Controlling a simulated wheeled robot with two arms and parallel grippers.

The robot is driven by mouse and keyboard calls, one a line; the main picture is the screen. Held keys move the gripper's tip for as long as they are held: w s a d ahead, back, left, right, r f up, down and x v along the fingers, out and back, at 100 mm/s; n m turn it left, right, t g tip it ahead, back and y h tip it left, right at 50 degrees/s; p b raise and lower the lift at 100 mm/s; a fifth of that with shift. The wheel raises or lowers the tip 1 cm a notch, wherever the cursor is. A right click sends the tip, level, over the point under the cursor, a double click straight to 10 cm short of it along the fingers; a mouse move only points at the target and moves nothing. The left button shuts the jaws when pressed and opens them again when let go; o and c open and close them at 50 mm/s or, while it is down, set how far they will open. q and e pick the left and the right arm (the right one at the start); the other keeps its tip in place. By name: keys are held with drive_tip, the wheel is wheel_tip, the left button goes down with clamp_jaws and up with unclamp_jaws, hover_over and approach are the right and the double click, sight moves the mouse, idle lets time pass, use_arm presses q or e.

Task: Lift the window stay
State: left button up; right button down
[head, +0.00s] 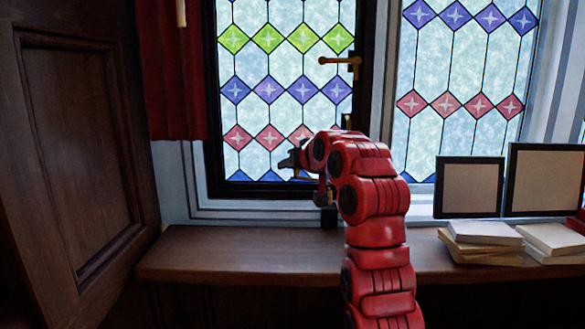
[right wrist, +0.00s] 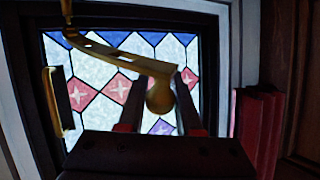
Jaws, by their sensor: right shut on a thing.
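The window stay (right wrist: 115,58) is a brass bar with slots and a rounded knob end, seen in the right wrist view. It runs across the lower window frame from a brass pin at the upper left to its knob end between my right gripper's fingers. My right gripper (right wrist: 160,85) is shut on the stay near that knob. In the head view the right gripper (head: 287,162) is in front of the lower part of the left leaded window (head: 285,60), and the arm hides most of the stay. My left gripper is not in view.
A brass window handle (head: 340,61) is above the arm. A wooden sill (head: 235,252) runs below, clear at its left. Framed panels (head: 468,187) and stacked books (head: 480,243) stand at the right. A red curtain (head: 178,75) and dark wooden panel (head: 75,150) are at the left.

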drive_tip(key=c, duration=0.6)
unclamp_jaws()
drive_tip(key=shift+s, duration=0.1)
drive_tip(key=b+v, duration=0.4)
drive_tip(key=v, duration=1.3)
drive_tip(key=shift+b, duration=0.3)
drive_tip(key=shift+s+d, duration=0.1)
drive_tip(key=shift+d, duration=0.05)
drive_tip(key=shift+f, duration=0.1)
